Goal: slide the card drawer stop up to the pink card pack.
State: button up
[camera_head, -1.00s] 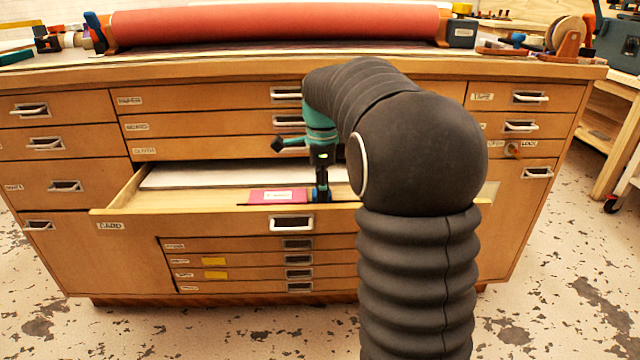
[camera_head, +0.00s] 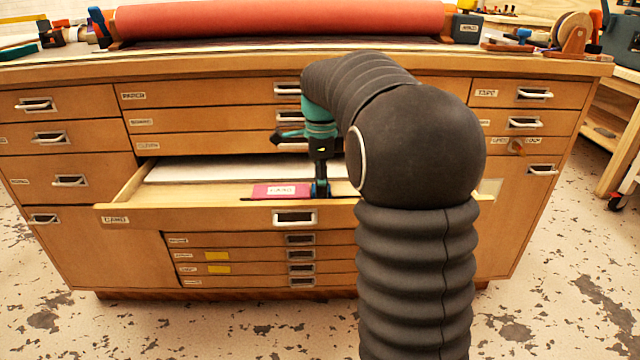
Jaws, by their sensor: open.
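The pink card pack (camera_head: 262,190), with a white label, lies at the front of the pulled-out card drawer (camera_head: 180,213). A small blue piece, which looks like the drawer stop (camera_head: 320,190), is just right of the pack at the drawer front. My gripper (camera_head: 320,182) points down right at this blue piece and partly covers it. The jaws are open; whether they touch the stop is too small to tell. The gap between stop and pack looks very narrow, and I cannot tell whether they touch.
A white sheet stack (camera_head: 220,170) lies in the drawer behind the pack. Closed drawers surround it. A large red roll (camera_head: 280,18) lies on the cabinet top. My arm hides the drawer's right part. The floor in front is clear.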

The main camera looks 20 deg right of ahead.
notch_tip(320, 180, up, 12)
jog(key=shift+f, duration=0.25)
dwell(0.5)
jog(key=s+a+f+n+t, duration=0.2)
jog(key=s+a+f+n, duration=0.1)
jog(key=s+n, duration=0.4)
jog(key=s+a+f+n+t+p, duration=0.1)
jog(key=s+a+f+n, duration=0.3)
jog(key=s+n, duration=0.3)
jog(key=s+a+f+n+t+p, duration=0.1)
jog(key=s+a+f+n+t, duration=0.1)
jog(key=s+n, duration=0.6)
jog(key=s+a+f, duration=0.1)
jog(key=s+f, duration=0.1)
jog(key=s, duration=0.3)
jog(key=shift+s+a+t, duration=0.3)
jog(key=shift+a, duration=0.1)
dwell(1.0)
